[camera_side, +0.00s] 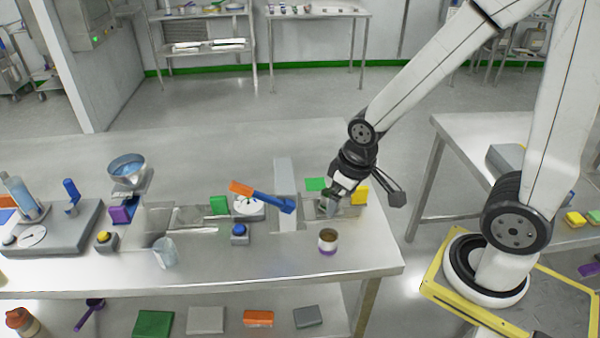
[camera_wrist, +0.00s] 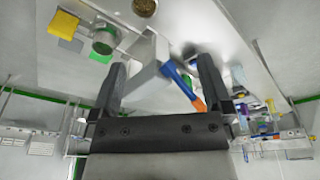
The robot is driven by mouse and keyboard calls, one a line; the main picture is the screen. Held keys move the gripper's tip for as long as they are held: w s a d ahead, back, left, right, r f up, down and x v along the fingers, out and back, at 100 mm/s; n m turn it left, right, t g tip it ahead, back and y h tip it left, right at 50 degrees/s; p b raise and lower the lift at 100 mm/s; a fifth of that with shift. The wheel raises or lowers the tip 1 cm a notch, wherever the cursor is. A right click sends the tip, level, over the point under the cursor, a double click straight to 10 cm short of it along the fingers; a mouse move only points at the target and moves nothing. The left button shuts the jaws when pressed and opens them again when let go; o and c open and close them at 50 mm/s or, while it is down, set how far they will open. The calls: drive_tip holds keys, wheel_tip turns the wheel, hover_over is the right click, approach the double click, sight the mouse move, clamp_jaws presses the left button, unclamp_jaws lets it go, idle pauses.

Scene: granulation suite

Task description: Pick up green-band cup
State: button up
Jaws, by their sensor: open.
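The green-band cup (camera_wrist: 104,40) shows in the wrist view at the upper left, outside and to the left of my left finger. It is not between the fingers. In the side view my gripper (camera_side: 335,198) is low over the right part of the table and hides most of that spot, so I cannot make out the green-band cup clearly there. In the wrist view my gripper (camera_wrist: 162,66) is open with nothing held between its fingers. Another cup with a purple band (camera_side: 328,241) stands nearer the table's front edge; its brown contents show in the wrist view (camera_wrist: 145,7).
A yellow block (camera_side: 359,194) and a green square (camera_side: 316,184) are close to my gripper. A pale upright stand (camera_side: 285,183) and a blue-and-orange tool (camera_side: 262,197) are to its left. The table's right front corner is mostly clear.

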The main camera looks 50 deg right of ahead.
sight(327, 201)
drive_tip(key=d+f+n+g+h, duration=0.4)
drive_tip(key=d+f+n+h, duration=0.4)
drive_tip(key=n, duration=0.3)
drive_tip(key=w+f+n+t+h, duration=0.1)
drive_tip(key=w+f+n+t, duration=0.1)
drive_tip(key=w+n, duration=0.1)
drive_tip(key=w+f+n+t+h, duration=0.1)
drive_tip(key=w+f+n+t, duration=0.1)
drive_tip(key=n, duration=0.2)
drive_tip(key=w+d+f+n+t+h, duration=0.1)
drive_tip(key=w+f+n+t+h, duration=0.1)
drive_tip(key=w+n, duration=0.1)
drive_tip(key=shift+w+f+n+t, duration=0.25)
drive_tip(key=shift+w+n+t, duration=0.05)
drive_tip(key=shift+n+t, duration=0.1)
drive_tip(key=shift+w+a+f+n+t, duration=0.3)
drive_tip(key=shift+w+n+t, duration=0.1)
drive_tip(key=shift+n+t, duration=0.1)
drive_tip(key=shift+x, duration=1.35)
drive_tip(key=shift+d, duration=0.15)
drive_tip(key=shift+x, duration=2.5)
